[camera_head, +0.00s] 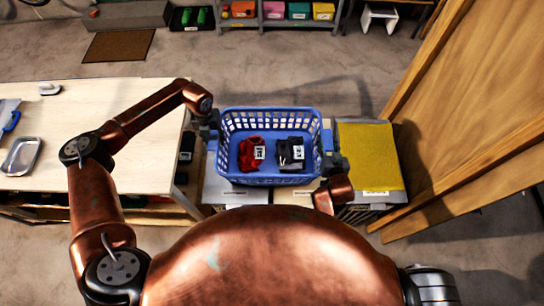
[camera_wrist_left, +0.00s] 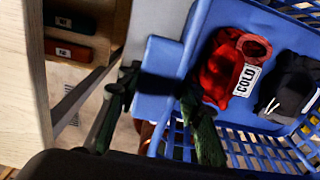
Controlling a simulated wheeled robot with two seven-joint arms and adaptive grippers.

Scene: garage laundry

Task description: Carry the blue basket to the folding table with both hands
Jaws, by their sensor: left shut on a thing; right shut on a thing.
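The blue basket (camera_head: 250,180) is in the middle of the head view, upright, above pale surfaces. I cannot tell whether it touches them. Inside lie a red cloth (camera_head: 249,153) and a dark cloth (camera_head: 290,153), both labelled. My left gripper (camera_head: 211,127) is shut on the basket's left side. In the left wrist view its dark fingers (camera_wrist_left: 163,115) straddle the blue basket wall (camera_wrist_left: 163,58), with the red cloth (camera_wrist_left: 224,75) beyond. My right gripper (camera_head: 331,160) is shut on the basket's right side. A pale wooden-topped table (camera_head: 90,110), possibly the folding table, stands at the left.
A metal tray (camera_head: 22,155) and a few small items lie at the pale table's left end. A yellow-topped unit (camera_head: 368,155) stands right of the basket, beside a large wooden panel (camera_head: 480,110). Shelves with coloured bins (camera_head: 298,10) are at the back. The floor between is open.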

